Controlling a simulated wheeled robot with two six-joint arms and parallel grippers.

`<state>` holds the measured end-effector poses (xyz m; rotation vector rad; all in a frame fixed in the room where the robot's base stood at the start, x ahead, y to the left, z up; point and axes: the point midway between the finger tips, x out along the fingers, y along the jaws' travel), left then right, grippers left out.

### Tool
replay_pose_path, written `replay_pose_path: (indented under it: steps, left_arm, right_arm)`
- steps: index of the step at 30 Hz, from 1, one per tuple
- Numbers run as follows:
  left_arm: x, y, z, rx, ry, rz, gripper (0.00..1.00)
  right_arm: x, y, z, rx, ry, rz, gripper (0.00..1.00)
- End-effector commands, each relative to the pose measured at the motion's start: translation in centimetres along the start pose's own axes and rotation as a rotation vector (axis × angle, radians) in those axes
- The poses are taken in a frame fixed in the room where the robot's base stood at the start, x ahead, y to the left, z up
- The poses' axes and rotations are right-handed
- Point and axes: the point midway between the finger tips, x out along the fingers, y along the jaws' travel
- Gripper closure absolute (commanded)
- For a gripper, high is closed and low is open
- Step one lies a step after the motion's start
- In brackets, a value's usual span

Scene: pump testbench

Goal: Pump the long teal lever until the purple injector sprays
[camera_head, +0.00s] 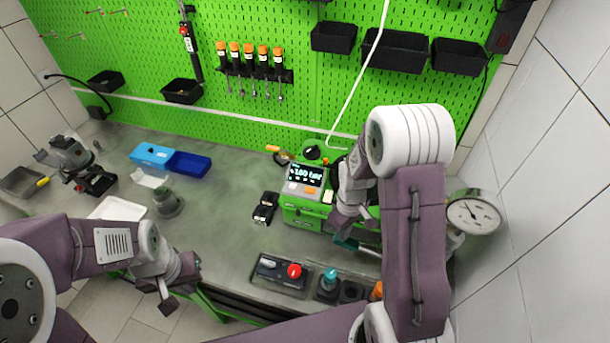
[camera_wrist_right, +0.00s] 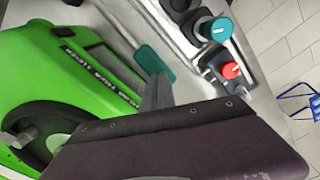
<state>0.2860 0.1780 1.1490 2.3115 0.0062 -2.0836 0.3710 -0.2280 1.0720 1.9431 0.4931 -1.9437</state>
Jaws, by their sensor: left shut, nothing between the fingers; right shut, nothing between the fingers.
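The teal lever (camera_head: 346,243) shows as a short teal end at the front of the green test bench unit (camera_head: 303,212), with a grey rod leading right behind my right arm. Its teal end also shows in the right wrist view (camera_wrist_right: 155,63). My right gripper (camera_head: 343,228) is shut and empty, close to the teal end. In the wrist view its finger tip (camera_wrist_right: 157,88) is just beside the teal end; I cannot tell whether they touch. My left gripper (camera_head: 168,299) is shut and empty near the table's front edge, far from the lever. I cannot make out the purple injector.
The unit's display (camera_head: 306,174) reads about 160 bar. A control box with a red knob (camera_head: 294,270) and a teal knob (camera_head: 330,276) sit along the front edge. A round gauge (camera_head: 472,212) stands right. Blue trays (camera_head: 188,164) lie at the back left.

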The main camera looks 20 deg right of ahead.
Motion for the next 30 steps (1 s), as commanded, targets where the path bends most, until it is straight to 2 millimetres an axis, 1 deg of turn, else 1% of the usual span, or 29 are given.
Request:
replay_pose_path:
  steps: [1,7,17,20,30]
  left_arm:
    - [-0.7,0.0,-0.1,0.000,0.000,0.000,1.00]
    - [-0.4,0.0,0.0,0.000,0.000,0.000,1.00]
    - [-0.6,0.0,-0.1,0.000,0.000,0.000,1.00]
    - [-1.5,0.0,-0.1,0.000,0.000,0.000,1.00]
    - [-5.5,0.1,-0.6,0.000,0.000,0.000,1.00]
  right_arm:
    - [-0.7,0.0,0.1,0.000,0.000,0.000,1.00]
    - [-0.4,0.0,0.1,0.000,0.000,0.000,1.00]
    - [-0.7,0.0,0.0,0.000,0.000,0.000,1.00]
    - [-1.6,0.0,0.0,0.000,0.001,0.000,1.00]
    - [-6.0,0.0,0.0,0.000,0.001,0.000,1.00]
